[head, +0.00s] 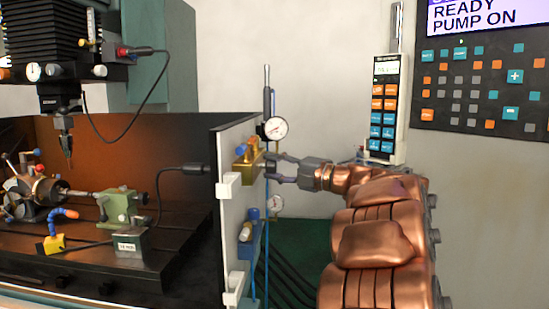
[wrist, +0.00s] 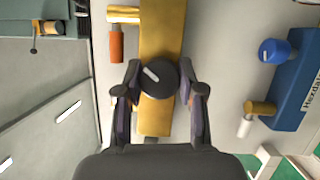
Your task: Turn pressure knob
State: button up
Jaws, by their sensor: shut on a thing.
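The pressure knob (wrist: 158,79) is a round black knob with a white line, on a brass block (wrist: 163,32) in the wrist view. The white line runs slantwise. My gripper (wrist: 158,82) has one finger on each side of the knob and is shut on it. In the head view my copper arm reaches in from the right, and my gripper (head: 277,168) is at the brass block (head: 246,160) on the white panel. The knob is mostly hidden by the fingers there. A round pressure gauge (head: 276,128) sits just above; its dial is too small to read.
A blue unit with a blue knob (wrist: 274,50) is right of the block in the wrist view. An orange-tipped brass fitting (wrist: 117,42) is close to the left finger. In the head view a machine table with a chuck (head: 48,190) stands left, and a control panel (head: 482,85) right.

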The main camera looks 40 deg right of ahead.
dwell(0.4)
jog(key=o, duration=1.1)
jog(key=shift+o, duration=0.2)
jog(key=shift+s, duration=0.1)
jog(key=v, duration=1.1)
jog(key=shift+s+d, duration=0.3)
jog(key=shift+s, duration=0.05)
jog(key=shift+w+r, duration=0.1)
